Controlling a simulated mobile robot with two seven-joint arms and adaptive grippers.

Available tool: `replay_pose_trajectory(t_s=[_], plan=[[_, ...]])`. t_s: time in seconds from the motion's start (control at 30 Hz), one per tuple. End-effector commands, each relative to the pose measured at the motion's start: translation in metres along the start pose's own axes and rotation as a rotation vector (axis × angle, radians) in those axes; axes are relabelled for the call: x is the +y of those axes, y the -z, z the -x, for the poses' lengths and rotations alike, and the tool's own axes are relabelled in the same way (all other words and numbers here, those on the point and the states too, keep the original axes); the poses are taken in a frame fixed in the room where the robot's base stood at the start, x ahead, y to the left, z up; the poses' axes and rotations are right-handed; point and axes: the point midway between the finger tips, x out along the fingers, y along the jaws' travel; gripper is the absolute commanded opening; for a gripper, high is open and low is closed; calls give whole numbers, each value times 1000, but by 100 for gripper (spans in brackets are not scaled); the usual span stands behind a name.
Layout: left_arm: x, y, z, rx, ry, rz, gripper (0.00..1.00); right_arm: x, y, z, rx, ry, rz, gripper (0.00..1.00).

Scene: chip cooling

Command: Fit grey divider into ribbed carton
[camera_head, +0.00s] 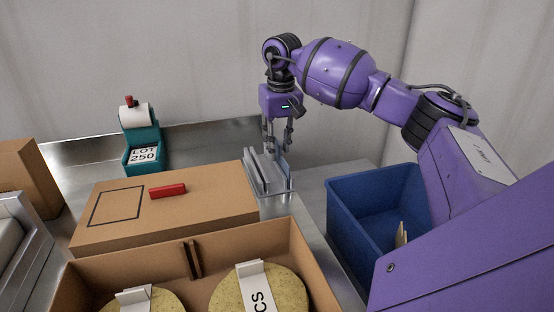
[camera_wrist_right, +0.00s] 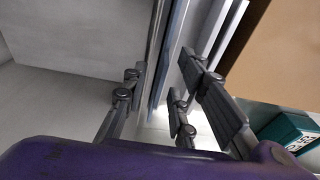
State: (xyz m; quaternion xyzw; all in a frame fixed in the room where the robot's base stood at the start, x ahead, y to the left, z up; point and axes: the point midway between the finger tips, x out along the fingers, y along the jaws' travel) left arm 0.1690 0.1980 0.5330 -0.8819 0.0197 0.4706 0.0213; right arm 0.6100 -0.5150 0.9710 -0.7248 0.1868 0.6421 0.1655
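Grey dividers (camera_head: 263,172) stand on edge in a clear and metal rack behind the cartons; their edges also show in the right wrist view (camera_wrist_right: 163,50). My right gripper (camera_head: 276,150) points down at the rack. In the wrist view its fingers (camera_wrist_right: 160,88) are spread, with upright grey panel edges between them; I cannot tell whether either finger touches one. The open ribbed carton (camera_head: 120,262) is at the front, with a pair of brown ribs (camera_head: 193,258) on its back wall. It holds round yellow bundles with white labels, partly cut off. My left gripper is not in view.
A closed brown carton (camera_head: 215,203) with a red marker (camera_head: 168,190) on top lies between the ribbed carton and the back. A teal label dispenser (camera_head: 141,150) stands at the back left. A blue bin (camera_head: 350,205) is at right, partly behind my arm.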

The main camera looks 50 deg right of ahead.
Motion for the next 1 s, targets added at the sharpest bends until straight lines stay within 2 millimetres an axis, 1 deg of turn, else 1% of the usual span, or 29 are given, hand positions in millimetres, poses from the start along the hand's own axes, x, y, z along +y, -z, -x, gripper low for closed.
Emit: replay_pose_trajectory(t_s=[0.03, 0.1, 0.33, 0.37, 0.53, 0.57, 1.0], plan=[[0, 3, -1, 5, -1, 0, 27, 0, -1, -9, -3, -1, 1, 26], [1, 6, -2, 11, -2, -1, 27, 0, -1, -16, -1, -1, 2, 26], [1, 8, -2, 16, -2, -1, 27, 0, 0, -18, 2, 0, 2, 26], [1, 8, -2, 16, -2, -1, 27, 0, 0, -18, 2, 0, 2, 23], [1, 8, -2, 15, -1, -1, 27, 0, 0, -18, 1, -1, 2, 1], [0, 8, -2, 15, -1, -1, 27, 0, 0, -18, 1, -1, 2, 0], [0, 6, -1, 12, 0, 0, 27, 0, 0, -17, 1, 0, 2, 0]])
